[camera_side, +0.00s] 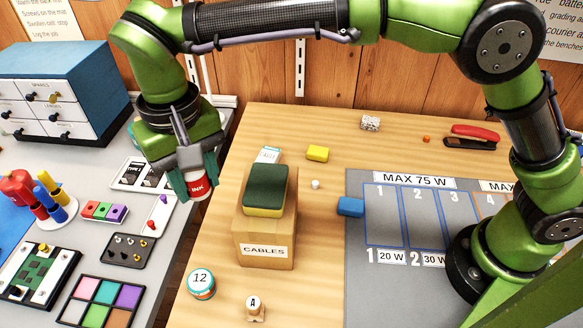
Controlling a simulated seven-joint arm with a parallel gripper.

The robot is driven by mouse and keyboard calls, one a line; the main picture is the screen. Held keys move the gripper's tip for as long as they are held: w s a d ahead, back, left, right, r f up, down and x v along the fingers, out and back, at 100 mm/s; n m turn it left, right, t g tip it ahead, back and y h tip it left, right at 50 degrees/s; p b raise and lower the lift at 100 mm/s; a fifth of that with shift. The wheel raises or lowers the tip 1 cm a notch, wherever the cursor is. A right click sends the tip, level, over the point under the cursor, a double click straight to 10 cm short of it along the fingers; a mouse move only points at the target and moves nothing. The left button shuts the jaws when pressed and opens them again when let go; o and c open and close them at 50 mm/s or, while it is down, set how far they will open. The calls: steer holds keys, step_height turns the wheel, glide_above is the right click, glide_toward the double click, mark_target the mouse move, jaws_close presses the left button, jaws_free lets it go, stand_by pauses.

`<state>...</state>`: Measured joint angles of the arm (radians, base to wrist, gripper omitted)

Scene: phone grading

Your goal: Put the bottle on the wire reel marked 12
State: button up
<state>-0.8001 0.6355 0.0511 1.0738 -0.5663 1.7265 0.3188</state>
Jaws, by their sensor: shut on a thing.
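My gripper (196,178) is shut on a bottle (199,189) with a red label that reads INK. It holds the bottle in the air, in front of the gap between the left bench and the wooden table. The fingers hide part of the bottle. The wire reel marked 12 (201,283) sits at the lower left of the wooden table, with a pale round top and a teal and orange side. The reel lies lower in the picture than the bottle, clearly apart from it, and its top is bare.
A CABLES box (263,250) with a green and yellow sponge (265,188) on top stands right of the bottle. A wooden stamp marked A (254,309) is right of the reel. A grey mat (355,285) and blue block (350,207) lie further right.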

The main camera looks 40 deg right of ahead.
steer(key=s+a, duration=0.3)
steer(key=a, duration=0.3)
glide_above(200, 280)
step_height(200, 280, down, 12)
steer(key=shift+r, duration=0.2)
steer(key=shift+f, duration=2.1)
steer(key=shift+f, duration=0.15)
steer(key=o, duration=1)
steer(key=shift+o, duration=0.2)
